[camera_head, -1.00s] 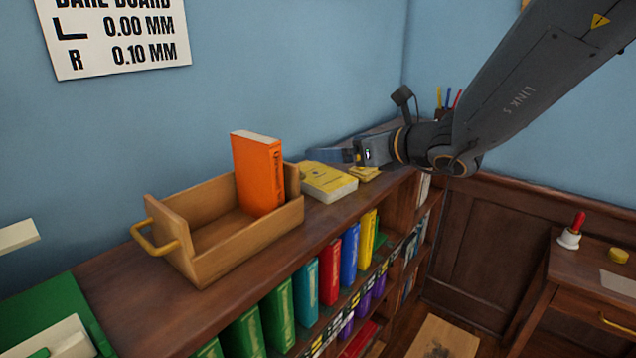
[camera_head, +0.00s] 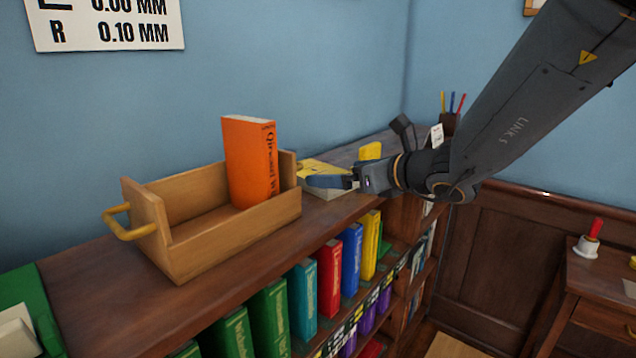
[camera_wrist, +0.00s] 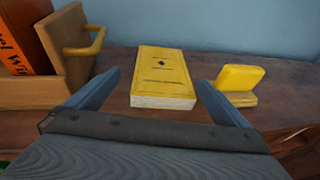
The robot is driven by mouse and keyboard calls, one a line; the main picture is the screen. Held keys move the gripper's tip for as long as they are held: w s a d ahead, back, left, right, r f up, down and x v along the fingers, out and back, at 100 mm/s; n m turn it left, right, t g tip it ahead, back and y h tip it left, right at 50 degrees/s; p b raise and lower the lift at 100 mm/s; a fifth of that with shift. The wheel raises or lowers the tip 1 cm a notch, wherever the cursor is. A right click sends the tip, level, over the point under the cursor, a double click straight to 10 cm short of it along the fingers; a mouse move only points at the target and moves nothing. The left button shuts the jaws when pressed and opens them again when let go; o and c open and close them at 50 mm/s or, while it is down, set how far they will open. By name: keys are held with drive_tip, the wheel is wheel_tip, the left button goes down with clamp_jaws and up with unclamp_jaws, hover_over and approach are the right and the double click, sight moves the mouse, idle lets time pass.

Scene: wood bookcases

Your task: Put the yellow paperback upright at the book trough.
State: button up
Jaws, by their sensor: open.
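The yellow paperback (camera_wrist: 160,76) lies flat on the bookcase top, its page edge toward my gripper in the wrist view. In the head view the paperback (camera_head: 318,170) is partly hidden behind my gripper (camera_head: 335,182). My gripper (camera_wrist: 158,92) is open and empty, with one finger to each side of the paperback's near end; I cannot tell whether they touch it. The wooden book trough (camera_head: 235,232) stands to the left on the same top. An orange book (camera_head: 250,162) stands upright in its right end, leaning slightly; the left part is empty.
A yellow stand-like object (camera_wrist: 238,84) is just right of the paperback in the wrist view. The trough has a yellow handle (camera_wrist: 88,42) at its end. Several books fill the shelf below. A pencil cup (camera_head: 447,124) stands at the back right. The blue wall closes the rear.

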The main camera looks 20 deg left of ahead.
sight(320, 172)
drive_tip(key=shift+p+x, duration=1.5)
drive_tip(key=shift+x, duration=2.2)
drive_tip(key=shift+w+d, duration=0.15)
